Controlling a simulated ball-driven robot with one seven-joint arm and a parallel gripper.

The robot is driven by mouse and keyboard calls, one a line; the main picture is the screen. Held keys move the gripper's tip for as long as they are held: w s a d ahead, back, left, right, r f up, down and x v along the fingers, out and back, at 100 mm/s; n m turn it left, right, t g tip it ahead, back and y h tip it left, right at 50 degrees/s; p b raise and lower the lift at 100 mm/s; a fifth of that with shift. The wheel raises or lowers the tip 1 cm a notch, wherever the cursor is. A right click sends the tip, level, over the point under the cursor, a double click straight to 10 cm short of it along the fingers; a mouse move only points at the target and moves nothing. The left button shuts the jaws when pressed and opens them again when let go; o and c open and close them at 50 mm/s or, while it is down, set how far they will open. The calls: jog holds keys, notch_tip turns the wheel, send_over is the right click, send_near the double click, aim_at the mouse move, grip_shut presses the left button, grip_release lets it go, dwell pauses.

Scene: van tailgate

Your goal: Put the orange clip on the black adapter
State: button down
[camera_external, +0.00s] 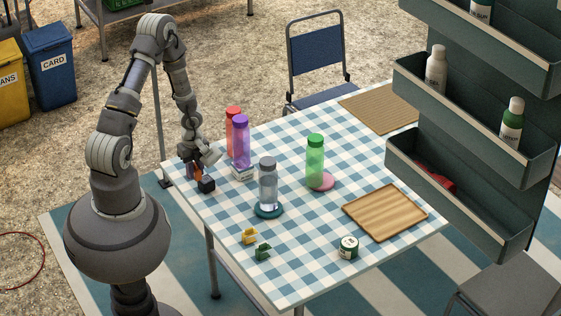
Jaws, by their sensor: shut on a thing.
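My gripper (195,168) is low over the left corner of the checked table (205,219). It is shut on the small orange clip (198,174), which is partly hidden by the fingers. The black adapter (206,185), a small dark block, sits on the table just below and slightly right of the clip. The clip looks very close to the adapter; I cannot tell whether they touch.
Right of my gripper stand a red bottle (231,114) and a purple bottle (240,142), with a pale block (243,173) below. A grey bottle (268,187) stands on a teal coaster (257,211). Yellow (249,237) and green (262,251) clips lie in front.

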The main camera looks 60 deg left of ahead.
aim_at(206, 179)
jog(key=w, duration=0.1)
jog(key=w+a, duration=0.2)
jog(key=w, duration=0.1)
jog(key=shift+w+f, duration=0.1)
jog(key=shift+f, duration=0.15)
jog(key=shift+w+f+b, duration=0.1)
jog(key=shift+f+b, duration=1.05)
jog(key=shift+f, duration=0.6)
jog(key=shift+f, duration=0.15)
jog(key=c, duration=0.9)
grip_release()
